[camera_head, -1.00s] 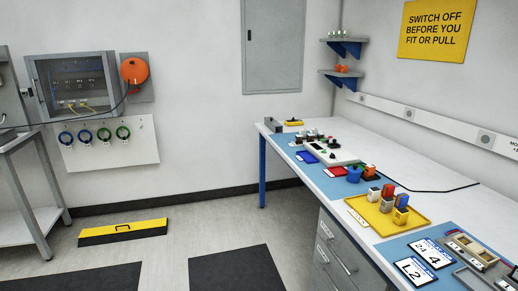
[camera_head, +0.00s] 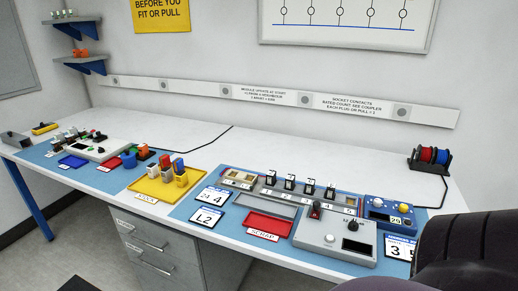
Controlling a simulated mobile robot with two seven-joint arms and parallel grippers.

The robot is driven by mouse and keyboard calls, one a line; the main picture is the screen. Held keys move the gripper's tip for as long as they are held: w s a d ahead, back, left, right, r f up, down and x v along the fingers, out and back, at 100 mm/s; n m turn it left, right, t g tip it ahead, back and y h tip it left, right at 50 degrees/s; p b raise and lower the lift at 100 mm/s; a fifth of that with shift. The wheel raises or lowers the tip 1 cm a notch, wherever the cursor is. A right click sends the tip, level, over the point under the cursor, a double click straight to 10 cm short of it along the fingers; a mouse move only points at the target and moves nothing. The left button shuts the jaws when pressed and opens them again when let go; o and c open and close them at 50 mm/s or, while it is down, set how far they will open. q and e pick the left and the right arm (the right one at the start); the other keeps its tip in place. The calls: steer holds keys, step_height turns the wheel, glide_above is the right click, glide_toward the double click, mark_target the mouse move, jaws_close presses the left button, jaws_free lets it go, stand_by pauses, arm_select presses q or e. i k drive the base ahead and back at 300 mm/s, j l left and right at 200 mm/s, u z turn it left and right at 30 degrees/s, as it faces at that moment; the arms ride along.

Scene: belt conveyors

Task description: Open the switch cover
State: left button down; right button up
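A grey control box (camera_head: 336,241) sits at the front of the workbench, right of centre. A black knob (camera_head: 353,226) stands on its top. A small dark piece with red on it (camera_head: 316,210) stands at the box's back left; it may be the switch cover, but it is too small to tell whether it is open or shut. Neither of my grippers is in view. A large dark rounded shape fills the lower right corner, and I cannot tell what it is.
Behind the box is a grey module rack (camera_head: 290,194) with several black switches. A blue box (camera_head: 389,213) with knobs stands to the right. A red tray (camera_head: 268,224) lies to the left, a yellow tray (camera_head: 152,185) farther left. The white bench back is mostly clear.

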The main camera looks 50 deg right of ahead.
mark_target(316, 205)
steer(key=k+j+z, duration=0.1)
steer(key=z, duration=1.85)
steer(key=k+j, duration=0.05)
